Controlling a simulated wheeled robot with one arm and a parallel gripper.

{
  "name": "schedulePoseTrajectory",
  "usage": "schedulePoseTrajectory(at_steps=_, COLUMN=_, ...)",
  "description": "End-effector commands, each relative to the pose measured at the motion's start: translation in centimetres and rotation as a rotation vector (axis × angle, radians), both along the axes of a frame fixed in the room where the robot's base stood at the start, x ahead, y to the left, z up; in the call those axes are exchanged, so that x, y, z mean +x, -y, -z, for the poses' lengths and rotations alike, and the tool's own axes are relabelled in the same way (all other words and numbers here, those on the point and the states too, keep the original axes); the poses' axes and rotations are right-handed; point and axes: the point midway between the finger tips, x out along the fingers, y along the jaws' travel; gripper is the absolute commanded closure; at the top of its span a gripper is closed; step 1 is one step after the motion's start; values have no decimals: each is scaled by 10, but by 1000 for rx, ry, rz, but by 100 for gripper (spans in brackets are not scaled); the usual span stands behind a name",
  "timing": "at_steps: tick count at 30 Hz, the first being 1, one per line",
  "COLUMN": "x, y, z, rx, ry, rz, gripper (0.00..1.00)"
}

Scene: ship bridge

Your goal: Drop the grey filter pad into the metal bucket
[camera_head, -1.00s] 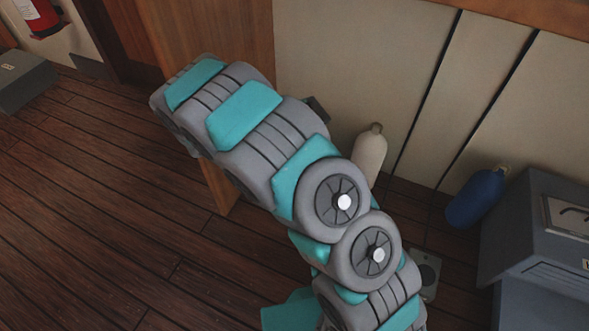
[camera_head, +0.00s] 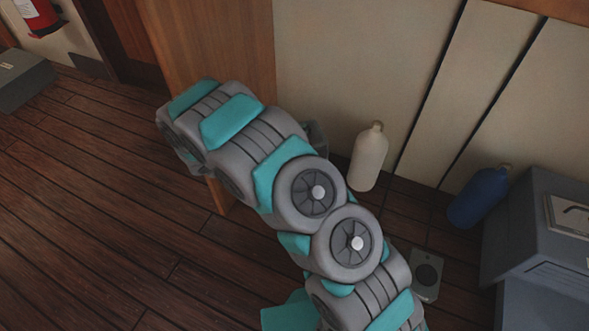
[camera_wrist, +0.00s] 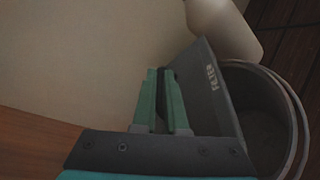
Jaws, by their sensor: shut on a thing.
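The grey filter pad (camera_wrist: 207,88), a dark flat slab with lettering on its face, is in the wrist view. My gripper (camera_wrist: 161,74) has green fingers and is shut on the pad, which sticks out to the right of the fingers. The metal bucket (camera_wrist: 296,112) is at the right edge of the wrist view, seen from above into its open mouth. The pad's right edge overlaps the bucket's left rim in the picture; the height between them cannot be told. In the head view my arm hides the gripper, and a small grey part behind it cannot be identified.
A white bottle (camera_head: 369,160) stands by the wall, beside the bucket in the wrist view (camera_wrist: 222,27). A blue bottle (camera_head: 480,197) and a grey cabinet (camera_head: 540,235) are to the right. A wooden panel (camera_head: 225,60) is behind my arm.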

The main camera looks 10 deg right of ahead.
Motion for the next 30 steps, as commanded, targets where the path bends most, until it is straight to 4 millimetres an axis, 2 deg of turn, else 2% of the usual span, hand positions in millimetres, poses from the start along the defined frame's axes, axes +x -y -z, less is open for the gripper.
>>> schedulePoseTrajectory(at_steps=6, x=0, y=0, z=0, rx=0, ry=0, rz=-1, gripper=100)
schedulePoseTrajectory(at_steps=7, x=0, y=0, z=1, rx=0, ry=0, rz=-1, gripper=89)
schedulePoseTrajectory(at_steps=16, x=0, y=0, z=1, rx=0, ry=0, rz=-1, gripper=55)
schedulePoseTrajectory(at_steps=25, x=-1, y=-3, z=0, rx=0, ry=0, rz=-1, gripper=55)
schedulePoseTrajectory(at_steps=30, x=-8, y=-21, z=-5, rx=0, ry=2, rz=-5, gripper=55)
